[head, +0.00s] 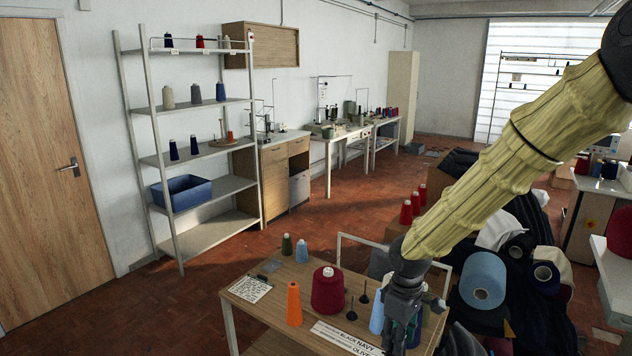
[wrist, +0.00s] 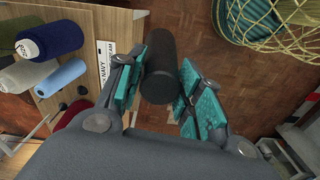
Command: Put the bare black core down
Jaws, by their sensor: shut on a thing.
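My gripper (head: 402,318) is over the right part of the wooden table in the head view. In the wrist view, its teal-padded fingers (wrist: 160,90) are shut on the bare black core (wrist: 159,62), one pad on each side. The core is a plain dark cylinder pointing away from the wrist, with brick-red floor behind it in that view. I cannot make out the core in the head view, where the gripper and cones overlap. The table (head: 262,312) also shows at the left of the wrist view (wrist: 88,20), left of the core.
A label strip (head: 345,338) reads BLACK, NAVY, OLIVE. A light blue cone (head: 377,318), a crimson cone (head: 327,292), an orange cone (head: 294,304) and two dark spindles (head: 352,306) stand nearby. The table's front left is partly clear.

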